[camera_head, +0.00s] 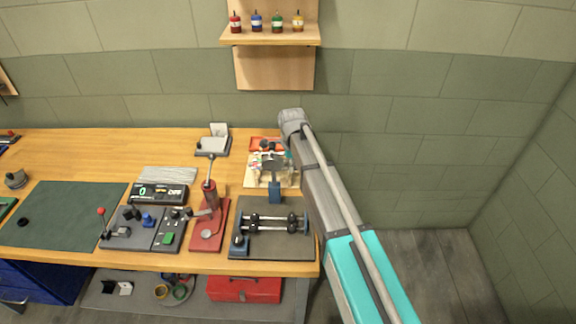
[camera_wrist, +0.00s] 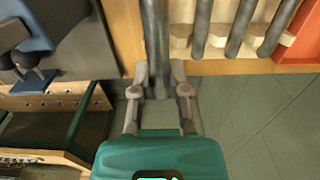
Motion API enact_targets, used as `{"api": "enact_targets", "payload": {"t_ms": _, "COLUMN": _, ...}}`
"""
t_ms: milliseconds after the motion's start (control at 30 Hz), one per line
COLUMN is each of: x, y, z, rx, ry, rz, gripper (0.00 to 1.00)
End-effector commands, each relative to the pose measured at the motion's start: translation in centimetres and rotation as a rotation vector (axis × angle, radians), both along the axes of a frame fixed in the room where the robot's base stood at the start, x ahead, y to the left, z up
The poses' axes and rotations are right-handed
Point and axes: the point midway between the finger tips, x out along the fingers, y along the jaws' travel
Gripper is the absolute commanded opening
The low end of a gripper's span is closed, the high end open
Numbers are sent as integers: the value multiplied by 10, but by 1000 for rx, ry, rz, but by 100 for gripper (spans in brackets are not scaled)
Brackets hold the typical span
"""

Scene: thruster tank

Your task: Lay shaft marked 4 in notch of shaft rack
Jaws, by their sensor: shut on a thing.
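My gripper (camera_wrist: 160,90) is shut on a grey shaft (camera_wrist: 155,40) in the wrist view; the shaft runs up out of the picture from between the fingers. No number is readable on it. The pale wooden shaft rack (camera_wrist: 181,42) is just right of the held shaft, with several dark grey shafts (camera_wrist: 240,28) lying side by side across it. I cannot tell whether the held shaft rests in a notch or hangs above. In the head view my gripper (camera_head: 272,162) is over the rack (camera_head: 256,181), hiding much of it.
A bench fixture with a horizontal shaft assembly (camera_head: 272,224) stands in front of the rack. A red lever press (camera_head: 208,232) is to its left. An orange-red tray (camera_head: 258,143) lies behind the rack. The green mat (camera_head: 65,215) is mostly clear.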

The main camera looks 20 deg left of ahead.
Motion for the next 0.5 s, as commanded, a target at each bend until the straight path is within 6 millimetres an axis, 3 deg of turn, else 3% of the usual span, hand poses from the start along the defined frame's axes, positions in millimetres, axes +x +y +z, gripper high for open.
{"api": "enact_targets", "payload": {"t_ms": 500, "x": 0, "y": -1, "z": -28, "rx": 0, "ry": 0, "rz": -1, "gripper": 0}}
